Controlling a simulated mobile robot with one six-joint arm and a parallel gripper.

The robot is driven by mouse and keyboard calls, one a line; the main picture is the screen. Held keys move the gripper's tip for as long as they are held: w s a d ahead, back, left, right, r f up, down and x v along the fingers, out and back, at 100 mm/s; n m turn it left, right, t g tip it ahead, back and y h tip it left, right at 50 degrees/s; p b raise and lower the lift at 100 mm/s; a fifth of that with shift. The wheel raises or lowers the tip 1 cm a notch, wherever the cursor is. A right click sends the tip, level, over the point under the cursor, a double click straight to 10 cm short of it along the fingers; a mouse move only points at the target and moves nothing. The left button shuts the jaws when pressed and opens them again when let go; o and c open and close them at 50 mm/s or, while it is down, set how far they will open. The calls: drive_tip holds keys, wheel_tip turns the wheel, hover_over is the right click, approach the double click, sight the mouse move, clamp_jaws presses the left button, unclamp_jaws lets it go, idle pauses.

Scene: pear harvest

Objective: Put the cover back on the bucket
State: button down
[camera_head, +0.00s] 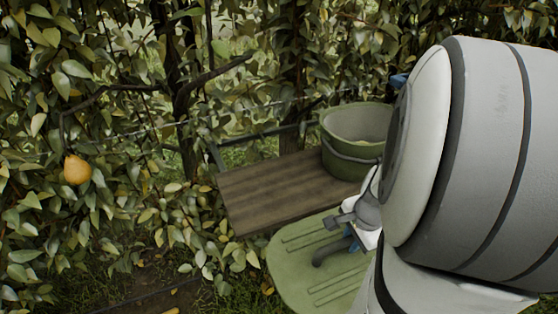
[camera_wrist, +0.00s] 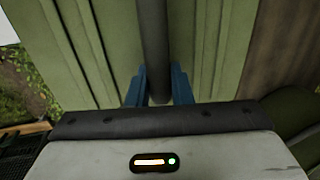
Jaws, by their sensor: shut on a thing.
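The green bucket (camera_head: 338,148) stands upright on the wooden board, its top open and its right side partly hidden by my arm. The cover (camera_head: 300,268) is a flat green panel with ribs and a dark bar handle. It is in front of the board and lower in the picture, apart from the bucket. My gripper (camera_head: 352,238) is at the cover's handle, partly hidden by my arm. In the wrist view the blue fingers (camera_wrist: 160,88) are shut on the dark handle (camera_wrist: 153,40), with the ribbed green cover (camera_wrist: 100,50) filling the space behind it.
The wooden board (camera_head: 265,190) has bare room left of the bucket. Leafy branches fill the left and back, with a yellow pear (camera_head: 77,170) hanging at the left. Grass and soil lie below.

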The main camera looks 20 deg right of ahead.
drive_tip(key=w+a+r+n+y+p, duration=0.1)
drive_tip(key=w+a+n+p, duration=0.1)
drive_tip(key=w+n, duration=0.35)
drive_tip(key=w+a+r+n+p, duration=0.2)
drive_tip(key=w+p, duration=0.1)
drive_tip(key=w, duration=0.5)
drive_tip(key=w+a+n+p, duration=0.1)
drive_tip(key=w+a+n, duration=0.2)
drive_tip(key=w, duration=0.1)
drive_tip(key=w+a+f+n+g+p, duration=0.1)
drive_tip(key=w+a+n, duration=0.2)
drive_tip(key=w+a, duration=0.1)
drive_tip(key=w+a+f+n+g+y+p, duration=0.1)
drive_tip(key=w+a+n, duration=0.2)
drive_tip(key=w, duration=0.1)
drive_tip(key=shift+w+a+f+p, duration=0.2)
drive_tip(key=shift+a+f+p, duration=0.05)
drive_tip(key=shift+a+p, duration=0.1)
drive_tip(key=shift+w+a+f+n, duration=0.1)
drive_tip(key=shift+a+n, duration=0.05)
drive_tip(key=shift+n, duration=0.1)
